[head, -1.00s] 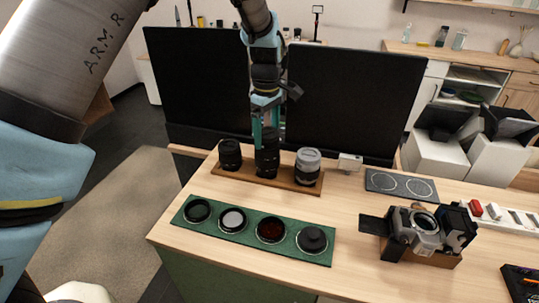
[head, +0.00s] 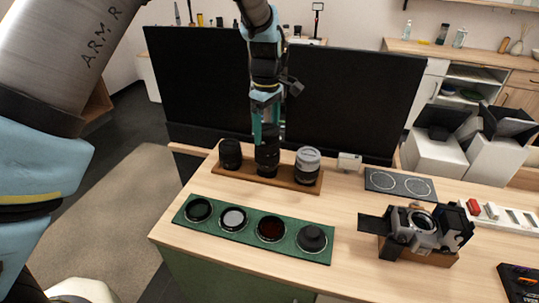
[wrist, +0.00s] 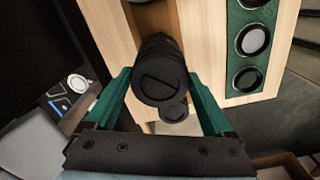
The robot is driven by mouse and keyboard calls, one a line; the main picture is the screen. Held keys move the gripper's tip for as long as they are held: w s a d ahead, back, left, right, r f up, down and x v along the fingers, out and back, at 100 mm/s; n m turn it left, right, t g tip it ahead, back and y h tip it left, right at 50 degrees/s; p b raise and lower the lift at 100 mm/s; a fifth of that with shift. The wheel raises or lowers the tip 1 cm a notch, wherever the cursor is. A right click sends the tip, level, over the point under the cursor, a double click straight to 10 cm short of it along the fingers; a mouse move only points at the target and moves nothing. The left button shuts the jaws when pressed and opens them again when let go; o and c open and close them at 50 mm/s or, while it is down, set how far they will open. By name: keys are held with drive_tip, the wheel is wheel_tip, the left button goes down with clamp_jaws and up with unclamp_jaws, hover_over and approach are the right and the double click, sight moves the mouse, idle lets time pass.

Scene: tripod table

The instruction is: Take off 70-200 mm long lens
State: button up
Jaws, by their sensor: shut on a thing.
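The tall black lens (head: 266,160) stands upright in the middle of the wooden lens tray (head: 228,176). My gripper (head: 266,131) comes from above and is shut on its upper part. In the wrist view the lens's round black front end (wrist: 160,80) is between the two teal fingers. A shorter black lens (head: 230,154) stands to its left and a grey lens (head: 307,166) to its right, both on the tray. The head view shows no clear gap under the tall lens; its base is partly hard to make out.
A green tray (head: 250,244) with several round filters or caps lies in front. A camera body (head: 421,237) sits on a wooden stand at right. A dark pad with two rings (head: 398,184) lies behind it. Black panels (head: 350,100) stand close behind the lenses.

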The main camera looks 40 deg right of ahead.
drive_tip(key=shift+r+p, duration=1.75)
drive_tip(key=shift+r, duration=0.75)
drive_tip(key=shift+a, duration=0.1)
